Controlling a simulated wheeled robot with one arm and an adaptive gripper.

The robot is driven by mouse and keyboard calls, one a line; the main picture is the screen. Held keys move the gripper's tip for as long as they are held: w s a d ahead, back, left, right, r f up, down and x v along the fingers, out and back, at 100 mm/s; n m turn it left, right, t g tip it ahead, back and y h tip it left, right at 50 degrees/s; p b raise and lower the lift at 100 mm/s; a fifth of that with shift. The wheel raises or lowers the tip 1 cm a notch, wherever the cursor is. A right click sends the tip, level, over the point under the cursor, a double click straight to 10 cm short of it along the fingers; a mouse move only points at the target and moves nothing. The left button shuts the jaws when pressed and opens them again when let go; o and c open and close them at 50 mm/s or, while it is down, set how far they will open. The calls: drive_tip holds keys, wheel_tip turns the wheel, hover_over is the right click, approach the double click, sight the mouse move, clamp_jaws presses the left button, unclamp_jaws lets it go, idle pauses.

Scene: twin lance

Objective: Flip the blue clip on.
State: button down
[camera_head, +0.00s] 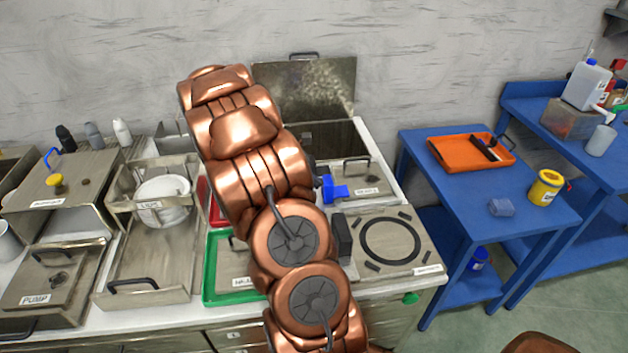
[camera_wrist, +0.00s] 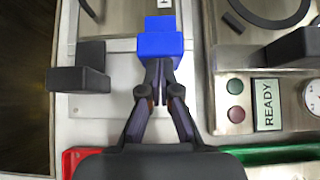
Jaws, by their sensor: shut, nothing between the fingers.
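The blue clip (camera_head: 336,188) sits on the worktop just right of my arm in the head view. In the wrist view the clip (camera_wrist: 160,43) is a blue block with a narrower tab at its far end, on a light metal plate. My gripper (camera_wrist: 157,84) is shut and empty, its fingertips at the near edge of the clip. I cannot tell whether they touch it. In the head view my arm hides most of the gripper and perhaps part of the clip.
A black handle (camera_wrist: 80,78) stands left of the clip. To the right is a panel with a READY label (camera_wrist: 267,104), a green and a red button. A green tray (camera_head: 212,262) and an open lid (camera_head: 305,88) flank my arm. An orange tray (camera_head: 447,150) lies on the blue table.

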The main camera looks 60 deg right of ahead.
drive_tip(key=shift+s, duration=0.1)
drive_tip(key=w+a, duration=0.1)
drive_tip(key=w, duration=0.1)
drive_tip(key=w+a, duration=0.1)
drive_tip(key=a, duration=0.1)
drive_tip(key=shift+w+a+r, duration=0.1)
drive_tip(key=shift+w+r, duration=0.05)
drive_tip(key=shift+w, duration=0.2)
drive_tip(key=b+v, duration=0.1)
drive_tip(key=v, duration=0.8)
drive_tip(key=shift+r, duration=0.15)
drive_tip(key=s+a+r+m+t+y, duration=0.1)
drive_tip(key=s+a+m+y, duration=0.1)
drive_tip(key=s+a, duration=0.5)
drive_tip(key=s+a+r+m+t+y+p, duration=0.1)
drive_tip(key=s+a+m+t+y, duration=0.1)
drive_tip(key=s+a, duration=0.6)
drive_tip(key=s+a+r+m+t+y+p, duration=0.1)
drive_tip(key=s+a+m, duration=0.3)
drive_tip(key=a, duration=1.5)
drive_tip(key=s+t+y, duration=0.1)
drive_tip(key=s, duration=0.2)
drive_tip(key=shift+s+r+m, duration=0.3)
drive_tip(key=shift+s+r, duration=0.05)
drive_tip(key=shift+r, duration=0.05)
